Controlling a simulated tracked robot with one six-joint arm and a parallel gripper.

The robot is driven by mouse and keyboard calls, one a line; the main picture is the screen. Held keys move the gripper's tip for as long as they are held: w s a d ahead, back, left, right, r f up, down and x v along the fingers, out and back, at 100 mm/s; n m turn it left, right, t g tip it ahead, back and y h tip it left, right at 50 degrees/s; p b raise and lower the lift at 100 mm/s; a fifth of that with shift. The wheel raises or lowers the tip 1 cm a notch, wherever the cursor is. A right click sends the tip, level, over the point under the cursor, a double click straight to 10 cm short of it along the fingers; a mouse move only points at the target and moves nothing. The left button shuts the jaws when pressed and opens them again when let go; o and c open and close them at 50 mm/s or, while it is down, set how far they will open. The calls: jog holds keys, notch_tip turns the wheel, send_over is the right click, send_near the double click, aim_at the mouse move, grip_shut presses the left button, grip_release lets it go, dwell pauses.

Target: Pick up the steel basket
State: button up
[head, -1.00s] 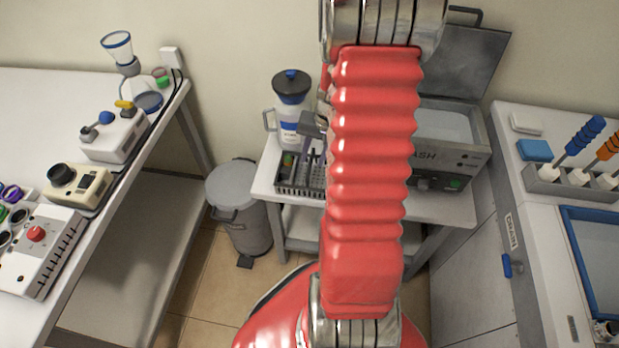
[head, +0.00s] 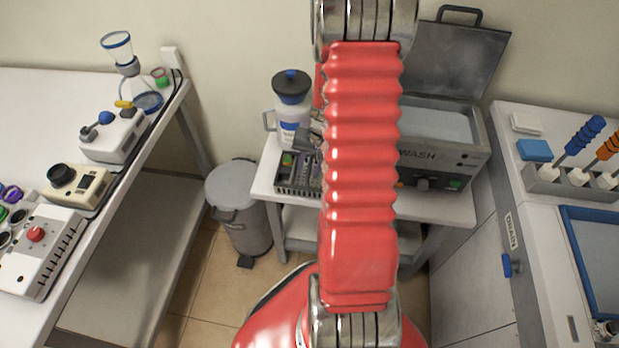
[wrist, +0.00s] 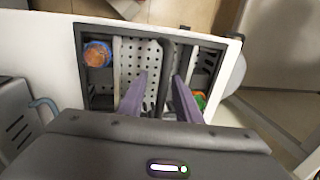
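The steel basket (wrist: 134,62) is light, perforated metal, seen from above in the wrist view. It sits inside a dark crate (wrist: 78,48) with a dark bar, which looks like a handle, running across its middle. My gripper (wrist: 160,76) is open over it, with one purple finger on each side of the dark bar. I cannot tell whether the fingers touch it. In the head view the crate (head: 298,192) stands on the small table's front left, and my arm hides its right part. The basket itself is hard to make out there.
A blue-white jug (head: 291,115) stands behind the crate. A wash unit (head: 445,160) with its lid up stands to the right on the table (head: 450,210). Orange (wrist: 96,54) and green (wrist: 200,99) objects lie in the crate's side sections. A grey bin (head: 240,205) stands left.

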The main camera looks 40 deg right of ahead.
jog(key=shift+f, duration=0.3)
jog(key=shift+c, duration=0.3)
grip_shut()
